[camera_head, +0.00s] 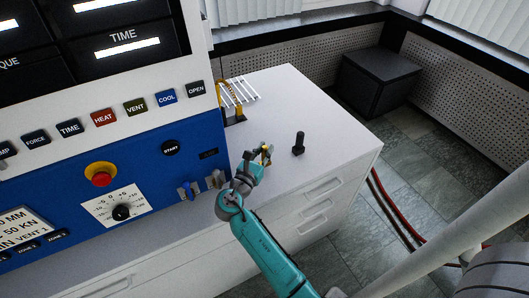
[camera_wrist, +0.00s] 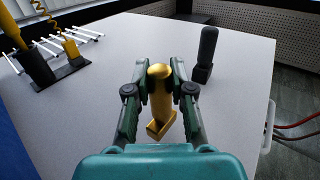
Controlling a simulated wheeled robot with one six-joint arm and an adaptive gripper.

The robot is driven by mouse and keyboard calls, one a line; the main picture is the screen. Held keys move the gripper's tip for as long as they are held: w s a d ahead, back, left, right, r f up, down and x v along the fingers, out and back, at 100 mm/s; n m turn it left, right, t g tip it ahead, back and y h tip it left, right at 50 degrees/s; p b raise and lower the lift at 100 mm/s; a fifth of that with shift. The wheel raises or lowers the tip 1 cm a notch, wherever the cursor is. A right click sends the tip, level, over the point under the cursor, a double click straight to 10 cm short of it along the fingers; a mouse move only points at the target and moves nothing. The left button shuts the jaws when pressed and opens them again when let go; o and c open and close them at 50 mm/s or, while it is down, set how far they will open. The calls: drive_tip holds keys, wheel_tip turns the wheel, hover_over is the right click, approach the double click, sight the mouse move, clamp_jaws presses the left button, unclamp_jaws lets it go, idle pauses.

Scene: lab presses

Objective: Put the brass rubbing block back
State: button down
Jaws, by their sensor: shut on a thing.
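My gripper (camera_wrist: 160,85) is shut on the brass rubbing block (camera_wrist: 161,100), a gold-coloured piece with a rounded upper end and a wider rectangular foot. The fingers press it from both sides over the white cabinet top. In the head view my gripper (camera_head: 261,156) is above the cabinet top, and only a small yellow bit of the block (camera_head: 267,153) shows beside it. I cannot tell whether the block's foot touches the surface.
A black upright cylinder on a base (camera_wrist: 206,55) stands just right of my gripper. A rack with white rods (camera_wrist: 60,60) and a yellow coiled cord is at the back left. The blue press panel (camera_head: 150,165) borders the left. The cabinet top (camera_head: 320,130) is clear toward its right edge.

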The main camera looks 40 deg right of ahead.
drive_tip(key=shift+f, duration=0.45)
drive_tip(key=c, duration=1)
unclamp_jaws()
drive_tip(key=shift+f, duration=0.1)
drive_tip(key=shift+a, duration=0.25)
drive_tip(key=v, duration=1.1)
drive_tip(key=shift+s+a, duration=0.2)
drive_tip(key=shift+a, duration=0.05)
